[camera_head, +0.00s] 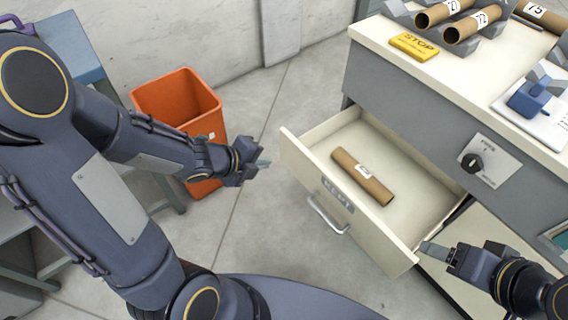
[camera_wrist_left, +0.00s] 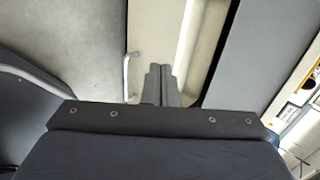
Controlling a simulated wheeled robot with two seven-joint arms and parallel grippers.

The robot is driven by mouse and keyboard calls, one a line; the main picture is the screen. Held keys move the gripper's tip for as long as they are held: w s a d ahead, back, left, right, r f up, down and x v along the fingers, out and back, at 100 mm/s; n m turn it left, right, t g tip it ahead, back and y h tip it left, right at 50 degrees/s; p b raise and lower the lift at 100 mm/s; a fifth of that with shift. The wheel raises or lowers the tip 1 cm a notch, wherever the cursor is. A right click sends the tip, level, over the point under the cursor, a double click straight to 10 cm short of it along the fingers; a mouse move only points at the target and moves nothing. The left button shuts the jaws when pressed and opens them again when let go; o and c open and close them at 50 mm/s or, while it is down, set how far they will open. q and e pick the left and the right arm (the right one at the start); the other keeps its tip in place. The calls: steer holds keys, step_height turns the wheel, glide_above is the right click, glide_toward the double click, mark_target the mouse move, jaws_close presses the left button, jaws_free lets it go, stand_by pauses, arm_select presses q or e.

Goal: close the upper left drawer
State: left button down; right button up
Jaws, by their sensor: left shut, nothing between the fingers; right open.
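The upper left drawer (camera_head: 375,232) is pulled well out of the cabinet, with its pale front and metal handle (camera_head: 328,215) facing me. A brown cardboard tube (camera_head: 362,178) with a white label lies inside it. My left gripper (camera_head: 264,163) is shut and empty, to the left of the drawer front and apart from it in the head view. In the left wrist view its closed fingers (camera_wrist_left: 159,72) appear over the drawer front, right of the handle (camera_wrist_left: 128,76). My right gripper (camera_head: 428,247) is open by the drawer's right front corner; I cannot tell whether it touches.
The cabinet top (camera_head: 465,80) holds several cardboard tubes on grey supports, a yellow STOP block (camera_head: 414,46) and a blue device (camera_head: 528,100). A dark knob (camera_head: 472,162) is on the cabinet front. An orange bin (camera_head: 178,98) stands behind my left arm. Bare floor lies left of the drawer.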

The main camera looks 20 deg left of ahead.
arm_select(q)
steer(key=f, duration=0.1)
steer(key=b, duration=0.5)
glide_toward(306, 158)
steer(key=shift+m, duration=0.3)
steer(key=x, duration=0.5)
steer(key=shift+w+f, duration=0.15)
steer(key=shift+f, duration=0.3)
steer(key=shift+w, duration=0.15)
arm_select(e)
step_height(306, 158, down, 5)
steer(key=shift+f, duration=0.1)
arm_select(q)
steer(key=shift+d, duration=0.1)
